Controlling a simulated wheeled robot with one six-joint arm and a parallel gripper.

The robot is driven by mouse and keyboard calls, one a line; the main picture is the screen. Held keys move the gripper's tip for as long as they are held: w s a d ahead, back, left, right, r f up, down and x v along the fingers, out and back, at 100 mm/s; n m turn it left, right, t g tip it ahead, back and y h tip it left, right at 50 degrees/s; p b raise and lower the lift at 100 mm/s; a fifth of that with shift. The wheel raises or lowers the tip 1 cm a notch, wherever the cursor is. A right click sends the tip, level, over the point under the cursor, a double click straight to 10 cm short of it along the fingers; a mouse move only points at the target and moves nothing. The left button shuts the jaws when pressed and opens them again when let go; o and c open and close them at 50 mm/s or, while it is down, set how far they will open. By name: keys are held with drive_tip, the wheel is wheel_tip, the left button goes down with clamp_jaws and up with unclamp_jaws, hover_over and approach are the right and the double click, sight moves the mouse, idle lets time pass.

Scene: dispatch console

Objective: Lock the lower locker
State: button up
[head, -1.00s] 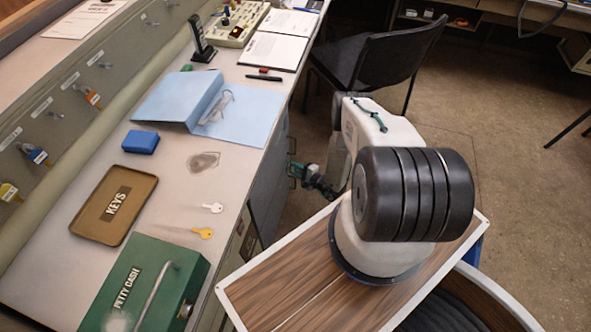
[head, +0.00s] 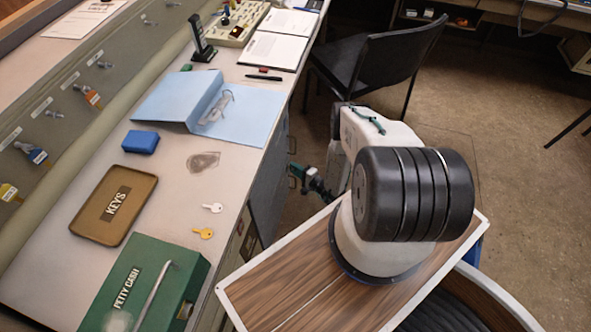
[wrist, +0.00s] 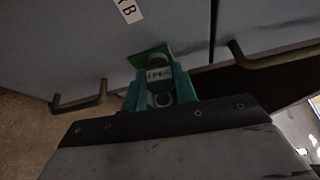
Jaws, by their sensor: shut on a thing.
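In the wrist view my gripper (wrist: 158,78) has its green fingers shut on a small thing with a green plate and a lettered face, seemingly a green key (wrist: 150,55). It is held up against or very close to a grey-blue locker front (wrist: 60,40). Whether its tip is in a lock is hidden. A white label (wrist: 129,10) ending in "B" is on this front above the gripper. In the head view my gripper (head: 297,172) is small, beside the cabinet front under the desk, and the lock is not visible.
Bar handles stick out at left (wrist: 80,100) and right (wrist: 275,58) of the gripper. On the desk lie a white key (head: 213,208), a yellow key (head: 203,233), a brown tray (head: 85,222) and a green cash box (head: 190,262). A black chair (head: 395,60) stands beyond my arm.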

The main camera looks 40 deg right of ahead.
drive_tip(key=shift+w+r+n, duration=0.2)
drive_tip(key=shift+r+n, duration=0.1)
drive_tip(key=shift+r, duration=0.1)
idle(0.5)
